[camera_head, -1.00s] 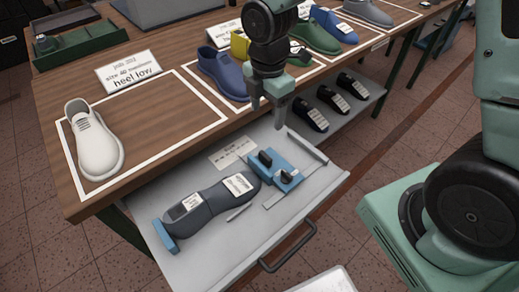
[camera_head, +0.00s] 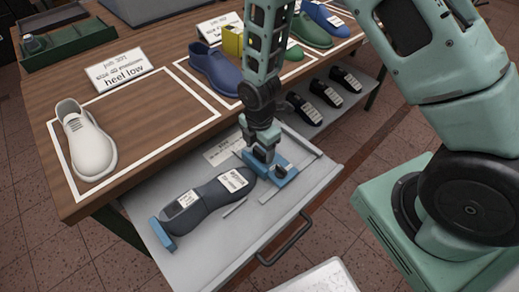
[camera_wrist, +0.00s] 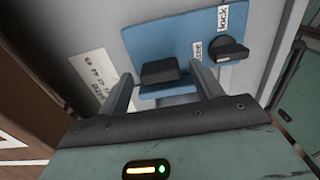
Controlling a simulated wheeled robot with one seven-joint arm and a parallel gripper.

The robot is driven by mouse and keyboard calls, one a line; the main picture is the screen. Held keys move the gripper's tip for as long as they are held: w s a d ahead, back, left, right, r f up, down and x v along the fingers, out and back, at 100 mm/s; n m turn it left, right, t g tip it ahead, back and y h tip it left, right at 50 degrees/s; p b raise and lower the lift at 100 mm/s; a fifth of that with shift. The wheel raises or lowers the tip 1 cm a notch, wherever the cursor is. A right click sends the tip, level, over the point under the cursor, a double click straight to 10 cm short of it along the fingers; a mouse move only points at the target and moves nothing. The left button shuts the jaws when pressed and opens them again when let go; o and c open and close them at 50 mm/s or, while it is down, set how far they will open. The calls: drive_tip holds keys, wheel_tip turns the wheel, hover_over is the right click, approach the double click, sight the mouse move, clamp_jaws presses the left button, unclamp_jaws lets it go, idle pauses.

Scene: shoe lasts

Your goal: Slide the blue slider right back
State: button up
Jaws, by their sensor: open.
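The blue slider (camera_head: 285,178) sits on the light grey drawer tray (camera_head: 200,262), at the right end of the dark shoe last (camera_head: 207,198). In the wrist view it is a blue plate (camera_wrist: 172,38) with a black grip block (camera_wrist: 160,72) and a black knob (camera_wrist: 229,52) beside a "lock" label. My gripper (camera_head: 263,152) is over the slider, pointing down. In the wrist view its open fingers (camera_wrist: 161,76) are on either side of the black grip block, with a gap on each side. My gripper partly hides the slider in the head view.
A blue end stop (camera_head: 162,233) is at the last's left end. A thin metal strip (camera_head: 235,207) lies near the slider. The drawer handle (camera_head: 286,240) is at the front. Shoes stand on the wooden table (camera_head: 150,110) behind; dark lasts (camera_head: 327,93) lie on a lower shelf.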

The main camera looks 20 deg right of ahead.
drive_tip(key=shift+f, duration=0.7)
drive_tip(key=c, duration=1.4)
drive_tip(key=w+d, duration=0.1)
drive_tip(key=d, duration=0.4)
drive_tip(key=w+d, duration=0.1)
drive_tip(key=d, duration=0.2)
drive_tip(key=shift+w, duration=0.3)
drive_tip(key=shift+r, duration=0.1)
drive_tip(key=o, duration=1.4)
wheel_tip(320, 180, up, 17)
drive_tip(key=shift+r, duration=0.15)
